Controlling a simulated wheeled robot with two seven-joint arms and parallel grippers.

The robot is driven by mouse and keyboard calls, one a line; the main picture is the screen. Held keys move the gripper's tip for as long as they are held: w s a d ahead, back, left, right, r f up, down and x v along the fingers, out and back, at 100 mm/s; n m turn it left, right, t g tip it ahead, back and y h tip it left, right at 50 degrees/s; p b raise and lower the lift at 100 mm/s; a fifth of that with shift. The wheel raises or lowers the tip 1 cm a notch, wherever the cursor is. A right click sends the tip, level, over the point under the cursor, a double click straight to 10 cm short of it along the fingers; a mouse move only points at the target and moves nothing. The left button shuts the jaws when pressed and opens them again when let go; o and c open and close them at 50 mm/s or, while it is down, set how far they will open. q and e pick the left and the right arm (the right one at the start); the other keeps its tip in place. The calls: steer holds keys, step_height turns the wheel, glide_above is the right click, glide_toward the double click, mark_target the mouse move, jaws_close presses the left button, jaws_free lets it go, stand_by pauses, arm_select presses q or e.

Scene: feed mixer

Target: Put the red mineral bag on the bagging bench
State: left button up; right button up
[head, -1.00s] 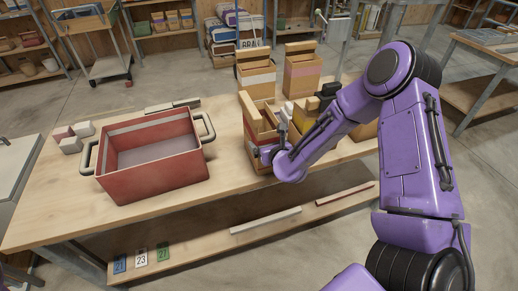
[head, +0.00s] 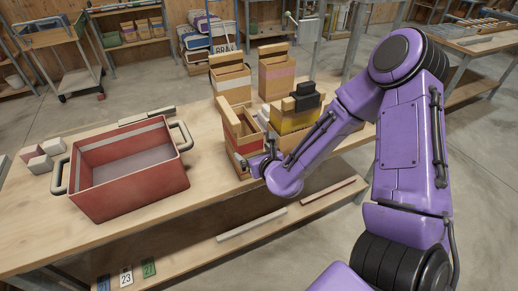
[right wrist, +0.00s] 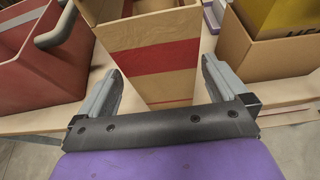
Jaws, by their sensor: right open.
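The red mineral bag, a tan paper bag with a red band (right wrist: 158,57), stands upright on a wooden table (head: 130,233). In the head view its open-topped upper part shows (head: 235,133), and my right arm partly hides its lower part. My right gripper (head: 250,163) is at its near side. In the right wrist view the right gripper's open fingers (right wrist: 162,70) flank the bag's near face; I cannot tell whether they touch it. My left gripper is not in view. I cannot tell which surface is the bagging bench.
A red handled bin (head: 125,190) stands left of the bag. Close to its right is a box with a yellow item (head: 292,121). Tan bags with white (head: 232,85) and pink (head: 277,75) bands stand behind. Another bench (head: 480,42) is at the back right.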

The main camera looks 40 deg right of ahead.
steer(key=p+v, duration=0.1)
steer(key=v, duration=0.4)
steer(key=s+a+f+n+g, duration=0.2)
steer(key=s+f+n+g, duration=0.3)
steer(key=s+f+n, duration=0.6)
steer(key=s+a+f+n+g, duration=0.2)
steer(key=s+f+n+g, duration=0.3)
steer(key=s+f+n, duration=0.7)
steer(key=s+n, duration=0.1)
steer(key=n, duration=0.7)
steer(key=shift+f+n, duration=0.25)
steer(key=shift+n, duration=0.15)
